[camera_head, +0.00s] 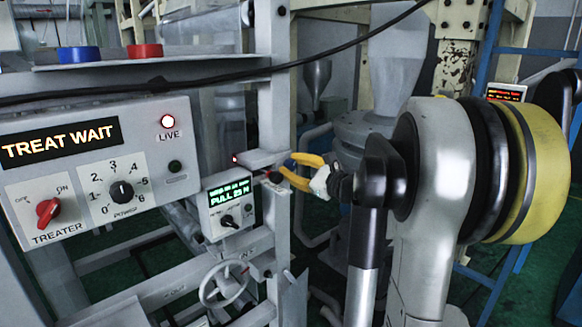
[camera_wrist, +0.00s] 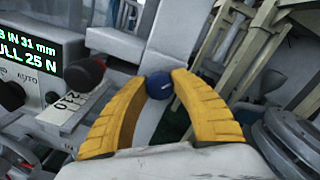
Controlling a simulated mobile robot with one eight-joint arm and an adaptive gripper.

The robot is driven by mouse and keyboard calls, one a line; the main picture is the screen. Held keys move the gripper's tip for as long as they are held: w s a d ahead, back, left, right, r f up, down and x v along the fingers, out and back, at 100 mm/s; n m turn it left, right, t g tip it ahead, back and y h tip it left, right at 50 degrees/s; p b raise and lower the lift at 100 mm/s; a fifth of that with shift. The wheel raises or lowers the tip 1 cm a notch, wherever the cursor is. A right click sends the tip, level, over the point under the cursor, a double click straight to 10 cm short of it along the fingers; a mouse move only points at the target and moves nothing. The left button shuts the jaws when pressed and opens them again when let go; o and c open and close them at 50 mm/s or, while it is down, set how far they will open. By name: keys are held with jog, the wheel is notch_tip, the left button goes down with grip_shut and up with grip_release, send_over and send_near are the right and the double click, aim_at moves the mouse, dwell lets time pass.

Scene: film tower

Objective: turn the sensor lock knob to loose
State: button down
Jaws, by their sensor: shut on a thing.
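My gripper (camera_wrist: 162,82) has two ridged yellow fingers. Their tips are closed in on a round blue knob (camera_wrist: 159,86) with a small white mark, one tip at each side. In the head view my gripper (camera_head: 286,164) reaches in from the right to the grey machine frame, and the blue knob cannot be made out there. A black knob with a red part (camera_wrist: 85,75) stands left of the fingers, above a small white label plate (camera_wrist: 72,108). The label is too small and tilted to read, so which knob is the sensor lock is not clear.
A display box (camera_head: 226,206) reading PULL 25 N sits just left of the gripper. A grey handwheel (camera_head: 224,284) is below it. The treater panel (camera_head: 95,165) fills the left. A black cable (camera_head: 200,80) crosses above.

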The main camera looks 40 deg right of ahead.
jog(key=n+b, duration=0.1)
jog(key=n, duration=0.2)
jog(key=shift+n, duration=0.4)
jog(key=n, duration=0.4)
jog(key=shift+n+b, duration=0.3)
jog(key=shift+b, duration=0.1)
jog(key=n, duration=0.4)
jog(key=shift+b, duration=0.3)
jog(key=shift+n+h, duration=0.3)
jog(key=shift+n, duration=1.9)
jog(key=c, duration=1)
grip_release()
jog(key=shift+c, duration=0.2)
